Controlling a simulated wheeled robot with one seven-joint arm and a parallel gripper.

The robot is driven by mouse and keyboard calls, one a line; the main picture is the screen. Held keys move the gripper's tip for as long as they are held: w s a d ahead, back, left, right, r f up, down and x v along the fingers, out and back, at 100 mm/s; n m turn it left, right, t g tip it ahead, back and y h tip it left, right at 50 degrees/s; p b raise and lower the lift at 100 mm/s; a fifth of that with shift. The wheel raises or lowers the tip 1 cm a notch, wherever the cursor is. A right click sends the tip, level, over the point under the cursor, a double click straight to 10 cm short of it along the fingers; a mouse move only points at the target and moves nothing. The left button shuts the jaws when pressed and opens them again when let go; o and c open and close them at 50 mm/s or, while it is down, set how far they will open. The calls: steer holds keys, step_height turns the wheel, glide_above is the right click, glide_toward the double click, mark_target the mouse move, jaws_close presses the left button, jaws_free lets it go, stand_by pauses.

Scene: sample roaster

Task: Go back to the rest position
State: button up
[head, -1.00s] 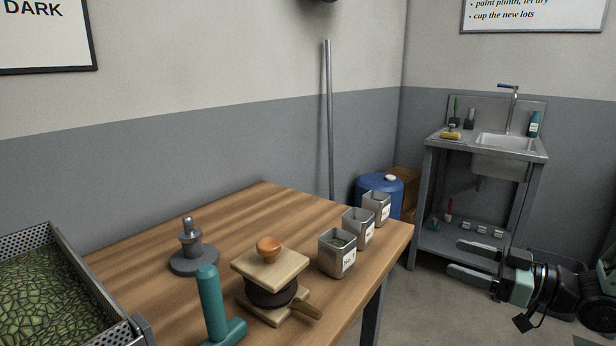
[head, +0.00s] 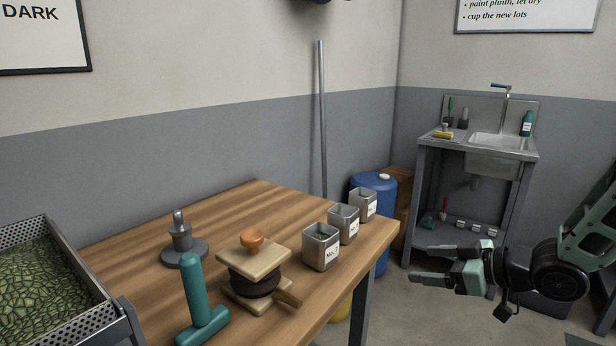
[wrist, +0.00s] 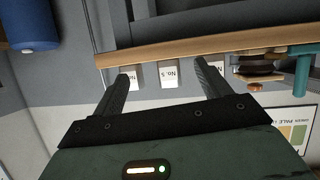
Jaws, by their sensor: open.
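My gripper (head: 422,262) is at the right of the head view, in front of the sink stand and beyond the table's right end. It is open, its two fingers apart with nothing between them. In the wrist view my gripper (wrist: 162,70) also shows open, and the picture looks upside down. Behind the fingertips there are labelled metal tins, one of them a tin (wrist: 169,74) marked No. 5, along the wooden table edge (wrist: 200,48). The gripper touches nothing that I can see.
The wooden table (head: 215,225) holds three metal tins (head: 320,247), a stacked press with an orange knob (head: 252,242), a grey tamper-like piece (head: 183,245) and a teal T-handled tool (head: 198,300). A blue drum (head: 375,184) and sink stand (head: 478,150) stand behind. Floor shows near the gripper.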

steer(key=s+a+m+g+h, duration=0.1)
steer(key=s+a+g+h, duration=0.2)
steer(key=s+a+h, duration=0.25)
steer(key=s+a+r+m+g+h, duration=0.1)
steer(key=s+a+r+g+h, duration=0.15)
steer(key=s, duration=0.95)
steer(key=s+a+r+m+g+h, duration=0.15)
steer(key=s+g, duration=0.25)
steer(key=s, duration=0.8)
step_height(320, 180, up, 14)
steer(key=p, duration=1.4)
steer(key=shift+w+a+n+p, duration=0.3)
steer(key=shift+a+n+p, duration=0.05)
steer(key=shift+a, duration=0.05)
